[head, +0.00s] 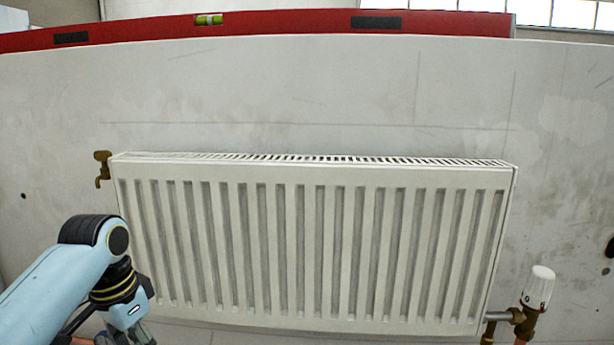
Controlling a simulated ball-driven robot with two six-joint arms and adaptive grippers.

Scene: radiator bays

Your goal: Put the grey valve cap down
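I cannot make out a grey valve cap in the head view. My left arm comes in from the lower left, and my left gripper (128,336) is at the bottom edge, in front of the radiator's lower left corner. Its fingers are cut off by the frame, so whether it is open or holds anything is hidden. My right gripper is not in view. A white ridged valve head (539,287) sits on a brass valve (525,322) at the radiator's lower right.
A white panel radiator (310,240) hangs on a grey, stained wall (300,85). A brass fitting (102,168) sticks out at its upper left corner. A red spirit level (280,23) lies along the wall's top. Windows (560,12) show behind at upper right.

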